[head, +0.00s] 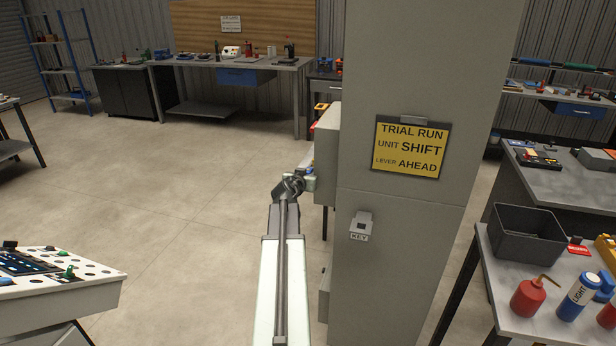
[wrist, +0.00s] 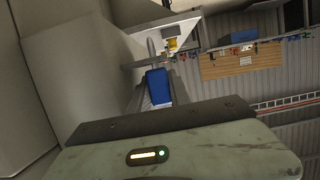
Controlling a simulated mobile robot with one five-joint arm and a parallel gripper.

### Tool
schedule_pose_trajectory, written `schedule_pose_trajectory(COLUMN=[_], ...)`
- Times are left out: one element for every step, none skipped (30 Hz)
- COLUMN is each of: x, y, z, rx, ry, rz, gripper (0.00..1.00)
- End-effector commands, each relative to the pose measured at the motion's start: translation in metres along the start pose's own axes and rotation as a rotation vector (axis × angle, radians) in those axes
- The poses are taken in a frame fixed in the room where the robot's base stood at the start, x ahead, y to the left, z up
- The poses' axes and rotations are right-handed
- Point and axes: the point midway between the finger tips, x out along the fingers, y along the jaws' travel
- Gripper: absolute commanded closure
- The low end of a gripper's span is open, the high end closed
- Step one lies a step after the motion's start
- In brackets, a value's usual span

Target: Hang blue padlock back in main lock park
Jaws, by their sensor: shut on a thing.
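The blue padlock (wrist: 158,87) shows in the wrist view between the fingers of my gripper (wrist: 160,95), which is shut on it. Its grey shackle (wrist: 151,47) points away from the gripper. In the head view my arm reaches forward to the left side of a grey cabinet column, and my gripper (head: 308,170) is small there beside a grey box. I cannot pick out the main lock park for certain in either view.
The grey column (head: 395,260) bears a yellow trial-run sign (head: 409,148) and a KEY holder (head: 361,226). A grey box (head: 326,150) juts from its left side, close to my gripper. A console (head: 60,285) stands at lower left. The floor between is clear.

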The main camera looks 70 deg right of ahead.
Motion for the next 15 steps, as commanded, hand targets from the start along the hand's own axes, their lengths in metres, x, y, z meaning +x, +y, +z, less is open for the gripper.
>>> schedule_pose_trajectory(x=[0.0007,0.001,0.0013,0.0015,0.0018,0.002,0.0019,0.0016,0.0016,0.0016,0.0016,0.0016,0.0017,0.0018,0.0021], y=[0.0,0.0,0.0,0.0,0.0,0.0,0.0,0.0,0.0,0.0001,0.0002,0.0004,0.0006,0.0011,0.0018], z=[0.0025,0.0032,0.0041,0.0048,0.0056,0.0065,0.0062,0.0053,0.0052,0.0052,0.0052,0.0052,0.0052,0.0051,0.005], rx=[0.0,0.0,0.0,0.0,0.0,0.0,0.0,0.0,0.0,0.0,0.0,0.0,0.0,0.0,0.0], ry=[0.0,0.0,0.0,0.0,0.0,0.0,0.0,0.0,0.0,0.0,0.0,0.0,0.0,0.0,0.0], rz=[0.0,0.0,0.0,0.0,0.0,0.0,0.0,0.0,0.0,0.0,0.0,0.001,0.001,0.002,0.003], gripper=[1.0,1.0,1.0,1.0,1.0,1.0,0.74,0.66,0.54,0.51,0.51,0.51,0.51,0.51,0.51])
